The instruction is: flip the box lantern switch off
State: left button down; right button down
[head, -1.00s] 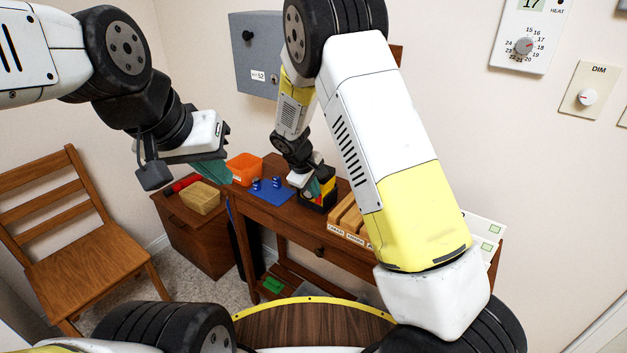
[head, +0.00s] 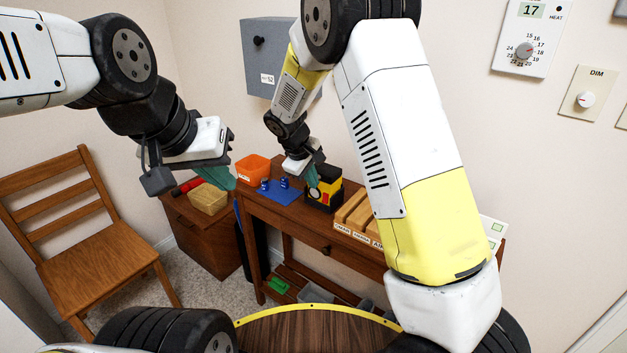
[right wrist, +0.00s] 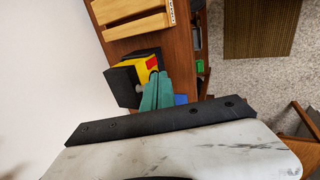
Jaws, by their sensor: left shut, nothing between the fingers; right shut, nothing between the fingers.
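The box lantern (head: 327,186), black and yellow with a red part, stands on the wooden desk. It also shows in the right wrist view (right wrist: 124,84), with yellow and red parts on the side by my fingers. I cannot make out the switch or its setting. My right gripper (head: 311,178) is shut and empty, its teal fingers at the lantern's left side. In the right wrist view the fingers (right wrist: 156,92) are together close beside the lantern; I cannot tell whether they touch it. My left gripper (head: 224,178) is shut and empty in the air, well left of the lantern.
An orange bin (head: 252,168) and a blue mat (head: 280,195) with small blue items lie left of the lantern. Wooden labelled blocks (head: 356,211) stand to its right. A grey wall box (head: 268,60) hangs behind. A chair (head: 75,235) is at left.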

jog(key=v, duration=0.4)
jog(key=shift+w+d+r, duration=0.2)
jog(key=shift+w+d, duration=0.05)
jog(key=shift+w, duration=0.1)
jog(key=s+d+r+m+y, duration=0.3)
jog(key=s+d+r+m, duration=0.3)
jog(key=s+d+r, duration=0.6)
jog(key=s+d+r+m+t+y, duration=0.1)
jog(key=s+r+m, duration=0.1)
jog(key=s, duration=0.6)
jog(key=s+d+r+m+t+y, duration=0.1)
jog(key=s+r+m, duration=0.1)
jog(key=s, duration=0.7)
jog(key=shift+s+d+r, duration=0.2)
jog(key=shift+s+r, duration=0.05)
